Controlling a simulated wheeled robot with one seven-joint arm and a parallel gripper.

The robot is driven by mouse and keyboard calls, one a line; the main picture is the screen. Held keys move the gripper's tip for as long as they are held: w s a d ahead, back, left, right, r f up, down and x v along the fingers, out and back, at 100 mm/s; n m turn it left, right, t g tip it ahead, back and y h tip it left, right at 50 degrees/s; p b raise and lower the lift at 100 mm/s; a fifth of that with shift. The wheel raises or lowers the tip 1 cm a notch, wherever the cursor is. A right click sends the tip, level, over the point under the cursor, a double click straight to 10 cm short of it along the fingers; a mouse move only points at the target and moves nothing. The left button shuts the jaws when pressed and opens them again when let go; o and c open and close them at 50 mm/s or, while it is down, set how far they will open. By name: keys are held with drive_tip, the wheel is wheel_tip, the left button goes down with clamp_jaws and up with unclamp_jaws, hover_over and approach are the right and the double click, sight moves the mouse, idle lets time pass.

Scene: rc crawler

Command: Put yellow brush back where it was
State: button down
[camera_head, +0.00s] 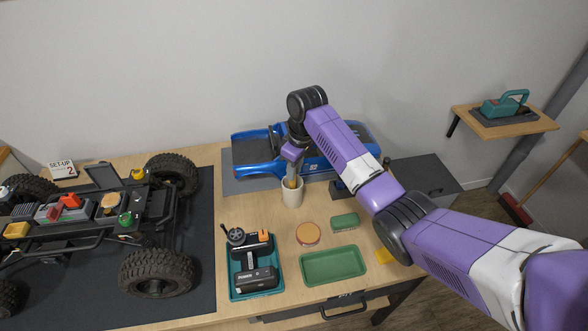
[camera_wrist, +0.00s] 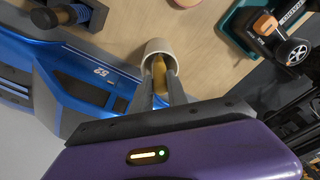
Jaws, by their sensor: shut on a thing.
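A cream cup (camera_head: 292,194) stands upright on the wooden table, in front of the blue truck body. In the wrist view the same cup (camera_wrist: 160,50) shows its open mouth. My gripper (camera_head: 292,172) points down just above the cup's mouth. In the wrist view its two fingers (camera_wrist: 161,92) are closed on the yellow brush (camera_wrist: 159,72). The brush reaches into the cup's mouth, between the fingers. Its lower end is hidden inside the cup, and I cannot tell whether it touches the bottom.
The blue truck body (camera_head: 258,153) lies close behind the cup. A teal tray (camera_head: 234,287) with a radio controller is at front left. A round orange-topped tin (camera_head: 308,234), a green block (camera_head: 345,221) and an empty green tray (camera_head: 333,265) are in front. The crawler chassis (camera_head: 95,237) stands left.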

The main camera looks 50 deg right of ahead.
drive_tip(key=c, duration=1.3)
unclamp_jaws()
drive_tip(key=shift+f, duration=0.1)
wheel_tip(320, 180, up, 12)
drive_tip(key=s, duration=0.1)
drive_tip(key=shift+s+d, duration=0.15)
drive_tip(key=shift+s, duration=0.2)
